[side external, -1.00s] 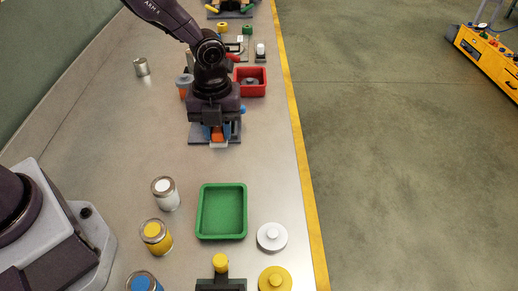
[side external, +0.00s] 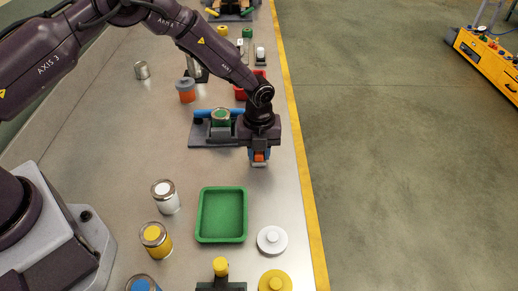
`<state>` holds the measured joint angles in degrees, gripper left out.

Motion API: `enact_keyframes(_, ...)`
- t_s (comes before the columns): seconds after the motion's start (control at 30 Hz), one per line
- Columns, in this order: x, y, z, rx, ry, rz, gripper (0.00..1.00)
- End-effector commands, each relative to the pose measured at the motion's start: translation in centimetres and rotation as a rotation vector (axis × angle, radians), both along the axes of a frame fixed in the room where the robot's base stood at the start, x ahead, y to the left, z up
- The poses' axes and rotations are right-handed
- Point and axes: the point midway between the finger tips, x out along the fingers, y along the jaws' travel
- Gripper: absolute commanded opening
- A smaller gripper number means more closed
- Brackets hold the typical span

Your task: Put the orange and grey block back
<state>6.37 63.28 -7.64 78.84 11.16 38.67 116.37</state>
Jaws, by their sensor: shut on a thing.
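The orange and grey block (side external: 259,156) is small and partly hidden between the fingers of my gripper (side external: 259,160). My gripper is shut on it, pointing down, over the right part of the table near the yellow edge stripe. I cannot tell how far it is above the table. To the left of my gripper is a dark grey fixture (side external: 205,139) with a blue bar (side external: 203,113) and a green-topped can (side external: 220,117) at it.
An orange and grey round container (side external: 186,91) and a partly hidden red bin (side external: 240,92) are farther back.

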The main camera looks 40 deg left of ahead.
Motion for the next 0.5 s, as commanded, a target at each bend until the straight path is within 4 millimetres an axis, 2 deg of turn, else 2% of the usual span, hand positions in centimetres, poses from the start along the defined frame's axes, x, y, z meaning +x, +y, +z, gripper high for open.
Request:
enact_keyframes(0.3,0.02,-0.02,-0.26,0.0,-0.001,-0.001,0.05)
enact_keyframes(0.33,0.04,-0.02,-0.25,0.0,-0.001,-0.001,0.32)
enact_keyframes(0.4,0.03,-0.03,-0.23,0.0,-0.001,-0.001,0.48)
enact_keyframes(0.43,0.02,-0.02,-0.23,0.0,-0.001,-0.001,0.53)
enact_keyframes(0.5,0.02,-0.02,-0.23,0.0,-0.001,-0.001,0.53)
